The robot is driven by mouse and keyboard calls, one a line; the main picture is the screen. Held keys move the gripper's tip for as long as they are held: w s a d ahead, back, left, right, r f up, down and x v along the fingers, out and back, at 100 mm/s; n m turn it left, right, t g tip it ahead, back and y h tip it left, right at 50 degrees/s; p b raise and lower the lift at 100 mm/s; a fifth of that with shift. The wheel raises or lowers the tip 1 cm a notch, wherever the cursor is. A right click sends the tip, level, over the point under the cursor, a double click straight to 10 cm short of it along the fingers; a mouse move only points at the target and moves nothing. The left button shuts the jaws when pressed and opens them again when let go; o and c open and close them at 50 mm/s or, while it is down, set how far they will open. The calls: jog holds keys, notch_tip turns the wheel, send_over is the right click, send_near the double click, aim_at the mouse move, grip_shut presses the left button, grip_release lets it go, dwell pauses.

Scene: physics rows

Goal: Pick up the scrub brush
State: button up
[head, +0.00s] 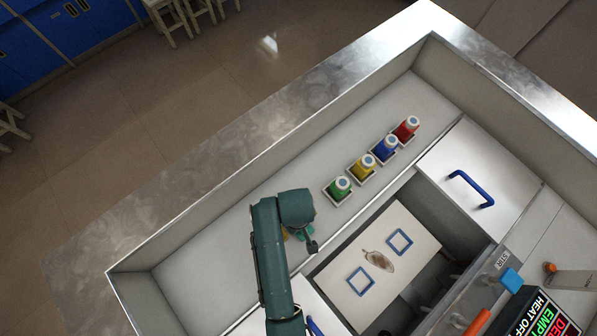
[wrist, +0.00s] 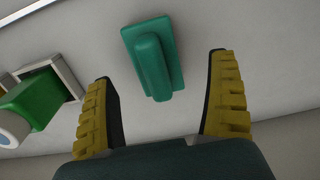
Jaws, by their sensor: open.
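The scrub brush, a teal block with a raised rounded handle (wrist: 152,62), lies on the pale surface in the wrist view. My gripper (wrist: 163,72) is open, its two yellow ridged fingers standing apart on either side of the brush's lower end in the picture. Neither finger appears to touch the brush, and nothing is held. In the head view my gripper (head: 297,235) hangs over the left part of the recessed bench. There my teal arm covers most of the area, and a small green patch by the fingers may be the brush.
A green bottle (head: 340,187) in a small holder stands close to my gripper, left of the fingers in the wrist view. Yellow, blue and red bottles continue the row. A white panel with two blue square frames (head: 361,281) lies nearby. The bench wall (head: 215,210) rises behind.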

jog(key=f, duration=0.3)
jog(key=f+b, duration=0.1)
jog(key=f, duration=0.2)
jog(key=shift+w+d, duration=0.15)
jog(key=shift+w, duration=0.05)
jog(key=c, duration=1.3)
